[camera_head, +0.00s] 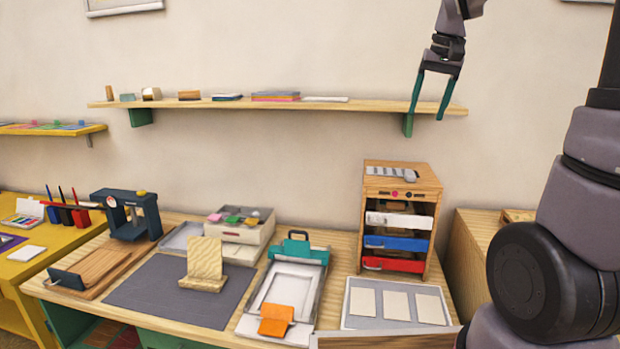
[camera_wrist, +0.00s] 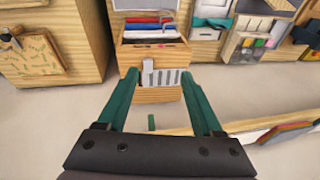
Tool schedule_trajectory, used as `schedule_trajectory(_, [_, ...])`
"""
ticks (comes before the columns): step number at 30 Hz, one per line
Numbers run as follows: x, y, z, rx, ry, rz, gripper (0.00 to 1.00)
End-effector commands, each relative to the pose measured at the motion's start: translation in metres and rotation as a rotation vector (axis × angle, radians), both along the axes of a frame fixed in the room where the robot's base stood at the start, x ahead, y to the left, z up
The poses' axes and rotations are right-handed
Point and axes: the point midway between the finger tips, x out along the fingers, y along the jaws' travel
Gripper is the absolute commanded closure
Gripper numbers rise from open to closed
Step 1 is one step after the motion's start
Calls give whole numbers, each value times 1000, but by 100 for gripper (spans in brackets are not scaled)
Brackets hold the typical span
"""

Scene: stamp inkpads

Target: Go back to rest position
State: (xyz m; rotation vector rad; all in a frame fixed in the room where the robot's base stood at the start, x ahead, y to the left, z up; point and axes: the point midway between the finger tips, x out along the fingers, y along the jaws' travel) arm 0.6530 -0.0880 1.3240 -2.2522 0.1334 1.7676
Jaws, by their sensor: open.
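My gripper (camera_head: 430,98) hangs high at the upper right in the head view, its two green fingers pointing down and spread apart. The fingers overlap the right end of the wall shelf in that view; I cannot tell how near they are to it. In the wrist view my gripper (camera_wrist: 157,85) is open with nothing between the fingers. The small wooden cabinet (camera_head: 402,175) stands on the table below, with white, blue and red fronts; it also shows beyond the fingertips in the wrist view (camera_wrist: 155,95).
The wall shelf (camera_head: 210,104) holds several small items. The wooden table (camera_head: 335,250) carries a dark mat (camera_head: 150,290), a clamp-topped board (camera_head: 290,285) and a tray with three pale cards (camera_head: 350,320). A yellow table (camera_head: 50,262) stands left. The air around the gripper looks clear.

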Motion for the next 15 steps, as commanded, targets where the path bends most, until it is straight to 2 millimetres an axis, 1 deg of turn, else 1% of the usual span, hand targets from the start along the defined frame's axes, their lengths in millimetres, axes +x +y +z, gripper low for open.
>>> schedule_trajectory(1, [-17, 2, 7, 9, -31, -5, 32])
schedule_trajectory(6, [-67, 12, 19, 44, -121, -27, 32])
schedule_trajectory(11, [-114, 19, 21, 74, -206, -50, 32])
schedule_trajectory(12, [-125, 21, 20, 82, -226, -57, 32])
schedule_trajectory(15, [-149, 25, 16, 98, -273, -70, 32])
